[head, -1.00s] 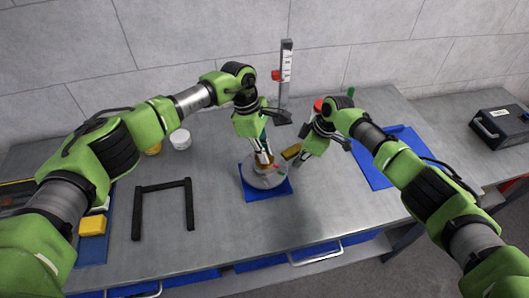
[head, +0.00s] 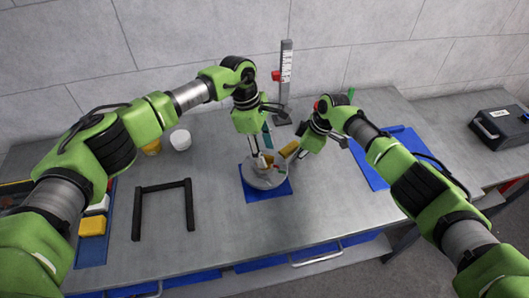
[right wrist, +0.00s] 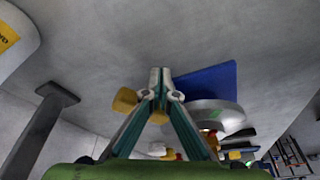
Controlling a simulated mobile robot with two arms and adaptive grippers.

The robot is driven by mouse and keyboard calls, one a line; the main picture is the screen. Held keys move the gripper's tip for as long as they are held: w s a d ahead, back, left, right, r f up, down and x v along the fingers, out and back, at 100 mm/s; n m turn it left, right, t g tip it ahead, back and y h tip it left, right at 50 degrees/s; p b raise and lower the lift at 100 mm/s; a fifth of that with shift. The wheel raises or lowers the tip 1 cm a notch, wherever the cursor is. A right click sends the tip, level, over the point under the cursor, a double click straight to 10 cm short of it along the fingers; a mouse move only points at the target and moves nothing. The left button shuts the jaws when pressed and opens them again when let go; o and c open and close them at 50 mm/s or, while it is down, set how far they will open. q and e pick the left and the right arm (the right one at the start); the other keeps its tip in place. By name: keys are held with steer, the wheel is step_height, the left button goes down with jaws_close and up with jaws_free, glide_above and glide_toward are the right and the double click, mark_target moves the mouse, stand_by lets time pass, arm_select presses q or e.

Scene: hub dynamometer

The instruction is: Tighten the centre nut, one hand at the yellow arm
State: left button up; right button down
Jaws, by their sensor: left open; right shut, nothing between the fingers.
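The grey hub disc (head: 262,181) sits on a blue mat (head: 268,195) at the middle of the bench. My left gripper (head: 262,151) points down over its centre, fingers open around a small pale and tan centre piece; I cannot tell if they touch it. The centre nut is too small and hidden to make out clearly. The yellow arm (head: 290,148) sticks out at the disc's upper right. My right gripper (head: 296,157) is shut and empty close beside it. In the right wrist view the shut fingertips (right wrist: 160,82) are near a yellow end (right wrist: 125,100), contact unclear.
A grey post (head: 286,75) with a scale and red knob stands behind the hub. A black frame (head: 163,186) stands left, with a white tub (head: 180,139) behind it. A blue mat (head: 372,165) lies right. The bench front is clear.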

arm_select(q)
steer(key=shift+r, duration=3)
step_height(320, 180, up, 9)
steer(key=p, duration=0.9)
arm_select(e)
steer(key=a+v, duration=0.1)
steer(key=v, duration=0.8)
steer(key=shift+s+a+r, duration=0.2)
steer(key=shift+s+r, duration=0.05)
steer(key=shift+s, duration=0.05)
steer(key=shift+f, duration=0.1)
